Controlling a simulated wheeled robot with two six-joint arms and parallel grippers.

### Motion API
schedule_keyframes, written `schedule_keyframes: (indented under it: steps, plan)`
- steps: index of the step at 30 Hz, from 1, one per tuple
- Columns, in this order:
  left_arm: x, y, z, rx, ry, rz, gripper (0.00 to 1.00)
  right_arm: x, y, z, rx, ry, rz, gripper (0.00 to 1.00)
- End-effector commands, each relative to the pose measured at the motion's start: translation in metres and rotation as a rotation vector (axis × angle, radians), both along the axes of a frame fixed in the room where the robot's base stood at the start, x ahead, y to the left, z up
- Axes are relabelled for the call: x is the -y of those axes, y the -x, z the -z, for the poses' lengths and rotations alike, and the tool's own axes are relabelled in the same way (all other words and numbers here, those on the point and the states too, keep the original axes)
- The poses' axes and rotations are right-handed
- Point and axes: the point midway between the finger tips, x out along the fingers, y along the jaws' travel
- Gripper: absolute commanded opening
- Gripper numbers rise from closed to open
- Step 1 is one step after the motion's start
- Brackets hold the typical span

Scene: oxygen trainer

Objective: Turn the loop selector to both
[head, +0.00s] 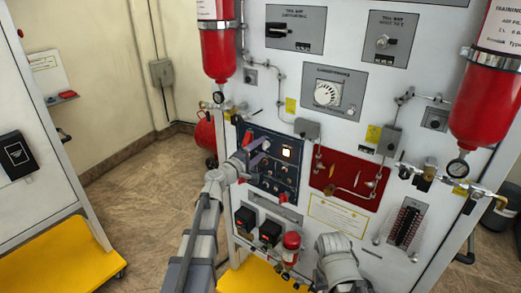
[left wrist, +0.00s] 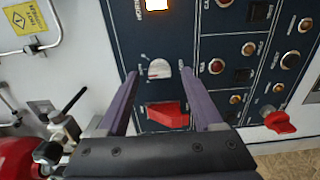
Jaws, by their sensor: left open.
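The dark blue control panel (head: 262,180) is on the front of the white trainer. In the left wrist view, a red knob (left wrist: 167,114) sits on this panel (left wrist: 215,130), between and below my fingertips. The small lettering is unreadable, so I cannot tell which label belongs to the selector. My left gripper (head: 264,151) is open, with its purple fingers pointing at the panel. In the left wrist view, the gripper (left wrist: 160,74) has one finger on each side of the knob; contact is not visible. My right gripper is out of sight.
A second red knob (left wrist: 280,122) is farther right on the panel. A lit indicator (left wrist: 157,5) is above. A red plate with pipework (head: 345,180) is to the right. Red cylinders (head: 219,52) hang on both sides. Black switch boxes (head: 270,231) are below.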

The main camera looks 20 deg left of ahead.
Motion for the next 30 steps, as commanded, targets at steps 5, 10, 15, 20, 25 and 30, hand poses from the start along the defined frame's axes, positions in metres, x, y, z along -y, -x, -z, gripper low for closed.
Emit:
schedule_keyframes:
  steps: [5,10,15,20,25,30]
  plan:
    - [-0.007,0.025,0.000,0.000,0.000,-0.001,0.68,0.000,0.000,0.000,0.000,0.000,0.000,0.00]
    - [-0.017,0.052,0.000,0.000,0.000,-0.001,0.68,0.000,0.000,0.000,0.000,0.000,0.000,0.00]
    - [-0.023,0.067,0.000,0.000,0.000,0.000,0.68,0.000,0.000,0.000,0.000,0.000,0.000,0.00]
    - [-0.024,0.067,0.000,0.000,0.000,0.001,0.68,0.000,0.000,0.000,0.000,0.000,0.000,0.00]
    - [-0.024,0.067,0.000,0.000,0.000,0.001,0.68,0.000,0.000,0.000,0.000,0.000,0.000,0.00]
    - [-0.013,0.069,0.003,-0.008,-0.022,0.025,0.68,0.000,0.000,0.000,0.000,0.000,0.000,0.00]
